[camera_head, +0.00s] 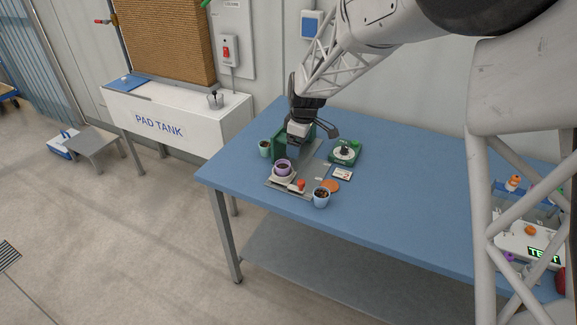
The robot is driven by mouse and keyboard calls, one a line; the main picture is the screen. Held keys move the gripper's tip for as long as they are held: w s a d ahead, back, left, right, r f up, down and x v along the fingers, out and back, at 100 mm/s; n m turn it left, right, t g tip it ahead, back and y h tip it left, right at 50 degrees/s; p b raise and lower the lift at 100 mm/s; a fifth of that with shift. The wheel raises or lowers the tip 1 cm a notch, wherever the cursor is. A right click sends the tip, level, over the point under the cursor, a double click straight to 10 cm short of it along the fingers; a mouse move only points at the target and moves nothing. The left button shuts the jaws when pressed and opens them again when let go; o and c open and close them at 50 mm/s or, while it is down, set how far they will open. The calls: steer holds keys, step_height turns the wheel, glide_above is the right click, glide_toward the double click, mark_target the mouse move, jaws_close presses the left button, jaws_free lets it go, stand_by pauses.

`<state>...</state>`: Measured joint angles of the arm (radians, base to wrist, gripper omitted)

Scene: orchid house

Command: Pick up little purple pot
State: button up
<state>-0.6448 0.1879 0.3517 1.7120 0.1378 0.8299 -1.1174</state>
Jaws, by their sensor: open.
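The little purple pot (283,167) holds dark soil and stands upright in a pale saucer or stand (284,178) on a grey mat on the blue table. My gripper (300,139) is just behind and above the purple pot, pointing down near a green box. It is open, but the fingertips are small and partly hidden by the gripper body. It appears apart from the pot, with nothing seen between its fingers.
A light blue pot (321,198) stands front right of the purple pot, with an orange disc (330,186) beside it. A mint pot (264,148) stands to the left. The table's middle right (420,200) is clear.

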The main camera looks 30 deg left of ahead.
mark_target(283, 164)
steer(key=shift+n, duration=0.5)
steer(key=a+f, duration=0.1)
steer(key=a, duration=0.1)
steer(key=a+f, duration=0.1)
steer(key=a, duration=0.1)
steer(key=shift+f, duration=0.3)
steer(key=shift+a+f, duration=0.15)
steer(key=shift+f, duration=1.1)
steer(key=shift+s+a+f, duration=0.1)
steer(key=shift+a+f, duration=0.15)
steer(key=shift+f, duration=1.05)
steer(key=shift+s+a+f, duration=0.1)
steer(key=shift+a+f, duration=0.1)
steer(key=shift+f, duration=1.1)
steer(key=c, duration=1)
